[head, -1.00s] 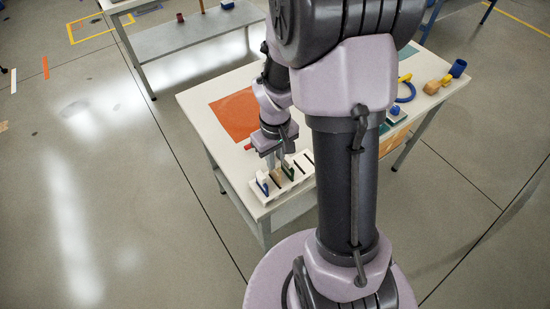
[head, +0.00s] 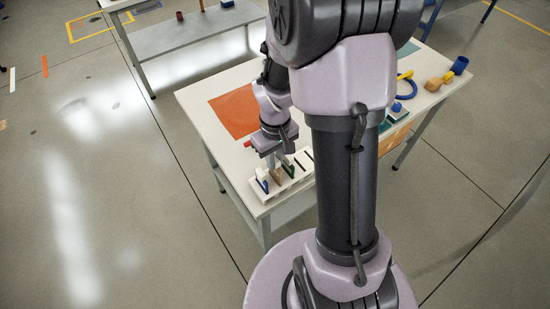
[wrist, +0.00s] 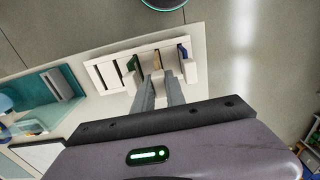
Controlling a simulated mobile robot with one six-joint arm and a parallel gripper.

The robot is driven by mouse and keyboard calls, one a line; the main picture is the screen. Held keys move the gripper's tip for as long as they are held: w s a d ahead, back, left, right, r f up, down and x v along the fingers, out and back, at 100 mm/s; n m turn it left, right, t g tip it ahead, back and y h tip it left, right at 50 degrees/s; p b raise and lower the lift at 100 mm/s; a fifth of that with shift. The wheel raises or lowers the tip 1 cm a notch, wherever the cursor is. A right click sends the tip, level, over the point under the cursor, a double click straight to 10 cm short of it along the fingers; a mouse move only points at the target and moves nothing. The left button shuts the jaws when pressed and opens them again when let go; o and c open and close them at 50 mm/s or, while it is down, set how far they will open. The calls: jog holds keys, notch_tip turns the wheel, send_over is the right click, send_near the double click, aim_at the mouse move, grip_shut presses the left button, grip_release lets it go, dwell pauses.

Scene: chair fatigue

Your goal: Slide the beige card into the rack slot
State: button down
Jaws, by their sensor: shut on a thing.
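The white slotted rack (head: 301,176) lies along the near edge of the table; it also shows in the wrist view (wrist: 104,77). My gripper (head: 277,165) is over the rack and shut on the beige card (head: 277,175). In the wrist view, the beige card (wrist: 157,60) is just beyond my fingertips (wrist: 158,76), between the green card (wrist: 133,63) and the blue card (wrist: 182,52), which stand in the rack. The beige card is lined up with a slot between them. Its lower edge is hidden, so I cannot tell how deep it sits.
An orange-red mat (head: 234,113) lies on the white table (head: 195,101) beyond the rack. A blue cup (head: 459,65), a wooden block (head: 433,85) and a blue ring (head: 408,92) are at the table's right end. Empty slots show on one side of the green card.

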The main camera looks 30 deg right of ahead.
jog(key=shift+f+b, duration=0.9)
jog(key=shift+f, duration=0.25)
jog(key=c, duration=1.3)
grip_release()
notch_tip(320, 180, up, 18)
jog(key=p, duration=0.6)
jog(key=shift+f, duration=0.25)
